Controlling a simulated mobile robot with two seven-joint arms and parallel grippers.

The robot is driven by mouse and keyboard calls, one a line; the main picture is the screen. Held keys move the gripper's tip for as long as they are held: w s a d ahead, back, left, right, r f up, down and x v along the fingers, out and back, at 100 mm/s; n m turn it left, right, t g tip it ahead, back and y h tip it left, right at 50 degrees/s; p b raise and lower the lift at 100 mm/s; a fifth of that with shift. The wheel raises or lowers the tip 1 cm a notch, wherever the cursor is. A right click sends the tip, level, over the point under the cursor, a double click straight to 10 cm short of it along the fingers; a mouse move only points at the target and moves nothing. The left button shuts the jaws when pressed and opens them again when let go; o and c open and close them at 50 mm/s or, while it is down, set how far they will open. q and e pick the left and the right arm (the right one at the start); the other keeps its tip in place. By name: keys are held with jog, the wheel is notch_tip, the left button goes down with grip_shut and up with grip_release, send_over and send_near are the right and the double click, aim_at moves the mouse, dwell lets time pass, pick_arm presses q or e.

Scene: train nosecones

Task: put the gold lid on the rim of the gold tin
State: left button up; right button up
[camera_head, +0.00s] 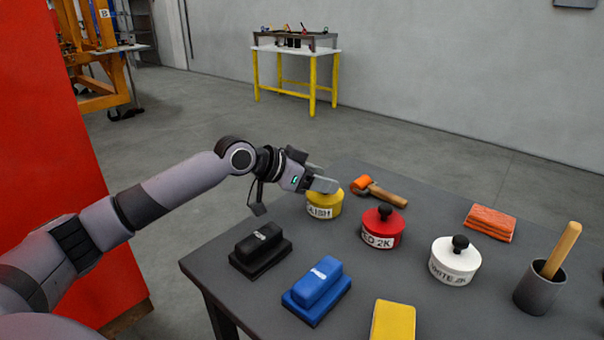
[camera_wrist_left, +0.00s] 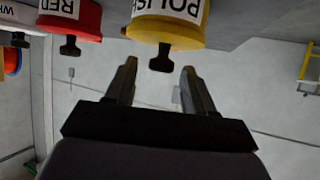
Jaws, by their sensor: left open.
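The gold tin (camera_head: 322,209), a yellow can with a label ending in "LISH", stands on the dark table. In the head view my gripper hides most of the lid. My left gripper (camera_head: 324,184) is just above the tin. Its fingers are open (camera_wrist_left: 160,74), one to each side of the knob, apart from it. My right gripper is not in view.
A red tin (camera_head: 382,230) and a white tin (camera_head: 455,263), both with black knobs, stand to the right. A black block (camera_head: 260,248), blue block (camera_head: 317,288) and yellow block (camera_head: 393,322) lie nearer. A roller (camera_head: 380,191), orange cloths (camera_head: 490,222) and a grey cup (camera_head: 540,290) are also there.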

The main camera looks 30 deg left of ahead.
pick_arm(q)
jog(key=b+v, duration=0.1)
jog(key=v, duration=1)
jog(key=shift+s+a, duration=0.2)
jog(key=shift+s, duration=0.2)
jog(key=shift+r, duration=0.1)
